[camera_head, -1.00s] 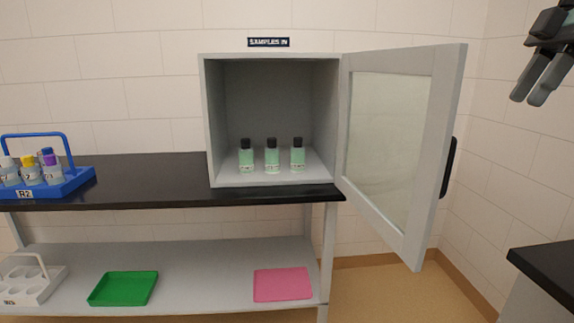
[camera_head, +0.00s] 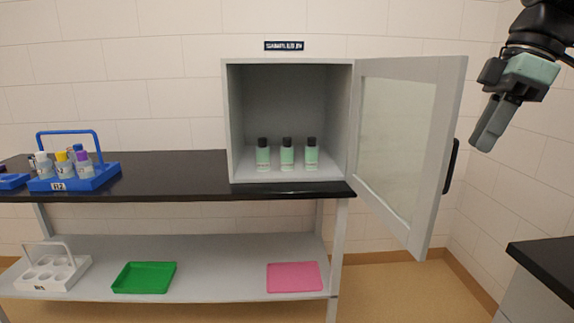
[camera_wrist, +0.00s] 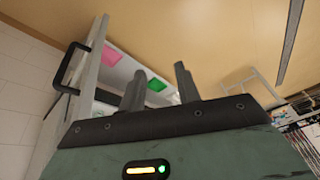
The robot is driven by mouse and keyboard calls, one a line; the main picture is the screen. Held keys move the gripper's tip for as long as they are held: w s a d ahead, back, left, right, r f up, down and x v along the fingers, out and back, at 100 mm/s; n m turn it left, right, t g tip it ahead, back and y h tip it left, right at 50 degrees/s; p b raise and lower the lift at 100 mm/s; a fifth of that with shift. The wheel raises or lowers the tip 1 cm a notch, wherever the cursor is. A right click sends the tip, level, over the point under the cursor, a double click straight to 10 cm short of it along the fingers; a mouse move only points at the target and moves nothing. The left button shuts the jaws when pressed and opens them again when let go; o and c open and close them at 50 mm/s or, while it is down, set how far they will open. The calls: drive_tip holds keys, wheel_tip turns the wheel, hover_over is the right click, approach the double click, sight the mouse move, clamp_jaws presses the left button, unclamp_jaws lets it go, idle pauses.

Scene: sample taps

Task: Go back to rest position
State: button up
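My gripper (camera_head: 488,136) hangs at the upper right of the head view, to the right of the open cabinet door and clear of it. In the wrist view my gripper (camera_wrist: 161,70) has its two fingers apart with nothing between them. The grey sample cabinet (camera_head: 228,120) stands on the black bench. Its framed door (camera_head: 450,130) is swung wide open to the right. Three green bottles with black caps, such as the middle one (camera_head: 287,158), stand upright in a row inside.
A blue rack (camera_head: 95,182) with capped tubes stands on the bench (camera_head: 180,185) at left. The shelf below holds a white rack (camera_head: 65,275), a green tray (camera_head: 140,280) and a pink tray (camera_head: 295,277). Another dark-topped counter (camera_head: 550,262) is at lower right.

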drive_tip(key=s+a+f+m+g+h+p, duration=0.1)
drive_tip(key=s+a+f+p, duration=0.1)
drive_tip(key=s+a+f, duration=0.3)
drive_tip(key=a+f+m+h+p, duration=0.1)
drive_tip(key=a+f, duration=0.3)
drive_tip(key=a, duration=0.4)
drive_tip(key=s+a+f+m+p, duration=0.1)
drive_tip(key=s+a+f, duration=0.1)
drive_tip(key=s+f, duration=0.2)
drive_tip(key=s+a+f+m+h+p, duration=0.1)
drive_tip(key=s+a+f, duration=0.2)
drive_tip(key=s, duration=0.6)
drive_tip(key=shift+a+f+m+p, duration=0.2)
drive_tip(key=shift+f+m+p, duration=0.15)
drive_tip(key=shift+f, duration=0.55)
drive_tip(key=shift+s, duration=0.1)
